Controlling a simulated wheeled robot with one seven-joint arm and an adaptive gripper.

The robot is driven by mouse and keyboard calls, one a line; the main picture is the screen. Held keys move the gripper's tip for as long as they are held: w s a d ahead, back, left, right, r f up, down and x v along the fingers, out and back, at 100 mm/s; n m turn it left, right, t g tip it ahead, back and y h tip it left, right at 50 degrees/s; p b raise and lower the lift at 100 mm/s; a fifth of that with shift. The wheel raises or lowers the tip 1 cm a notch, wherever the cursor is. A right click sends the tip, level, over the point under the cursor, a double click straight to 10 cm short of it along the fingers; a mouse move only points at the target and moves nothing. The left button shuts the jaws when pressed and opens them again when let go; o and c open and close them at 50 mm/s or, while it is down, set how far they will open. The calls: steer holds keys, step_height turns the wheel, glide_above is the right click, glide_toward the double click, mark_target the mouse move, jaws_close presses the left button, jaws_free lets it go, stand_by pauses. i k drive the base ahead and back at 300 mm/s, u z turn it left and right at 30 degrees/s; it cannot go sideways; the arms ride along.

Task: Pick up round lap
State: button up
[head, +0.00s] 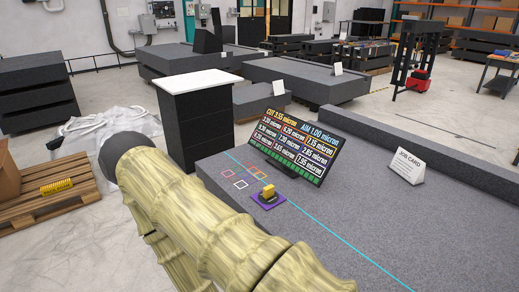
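I cannot make out a round lap in the head view. My pale, bamboo-patterned arm crosses the lower left and middle of the picture and hides part of the bed and floor. My gripper is not in view.
The tilted display board (296,147) stands behind the block, and a white job card (406,167) stands to the right. Coloured square outlines and a cyan line mark the bed. A dark pedestal with a white top (197,82) is behind. The bed's right part is clear.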

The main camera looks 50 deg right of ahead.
mark_target(268, 196)
steer(key=z, duration=0.6)
steer(key=i, duration=1.3)
steer(key=z, duration=1)
